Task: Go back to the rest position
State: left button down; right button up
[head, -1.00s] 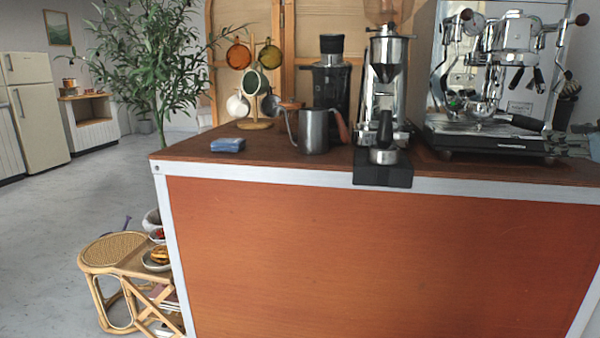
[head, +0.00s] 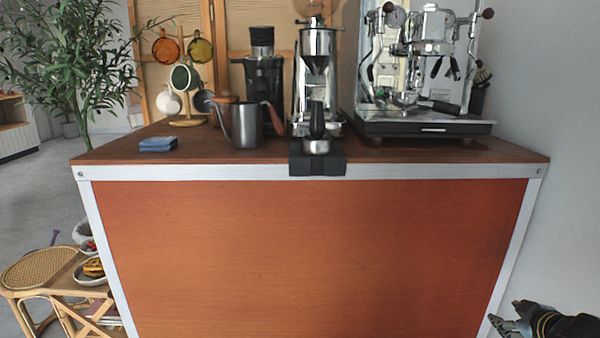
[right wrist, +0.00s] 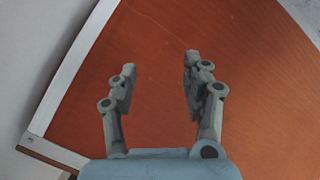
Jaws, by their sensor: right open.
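My right gripper (head: 507,322) is low at the bottom right of the head view, beside the right front edge of the coffee cart (head: 300,250). In the right wrist view my right gripper (right wrist: 160,72) is open, with nothing between its fingers. The cart's orange front panel (right wrist: 260,100) shows behind the fingers. My left gripper is in neither view.
On the cart top stand an espresso machine (head: 420,75), a grinder (head: 317,70), a kettle (head: 247,125) and a mug tree (head: 187,120). A rattan stool (head: 38,270) stands left of the cart.

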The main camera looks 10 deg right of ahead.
jog(key=s+a+f+m+g+y, duration=0.1)
jog(key=s+a+f+g, duration=0.1)
jog(key=s+a+f, duration=0.7)
jog(key=s+a+f+m+g+y, duration=0.1)
jog(key=s+a+f+g, duration=0.2)
jog(key=s+f, duration=0.65)
jog(key=s+a+f+g, duration=0.2)
jog(key=s+a+f, duration=0.4)
jog(key=s, duration=0.8)
jog(key=s+a+f+g, duration=0.1)
jog(key=s+a, duration=0.3)
jog(key=s, duration=0.2)
jog(key=s+a+f+m+g+y, duration=0.1)
jog(key=s+a+f, duration=0.1)
jog(key=s+a, duration=0.3)
jog(key=shift+s+y, duration=0.3)
jog(key=shift+s, duration=0.95)
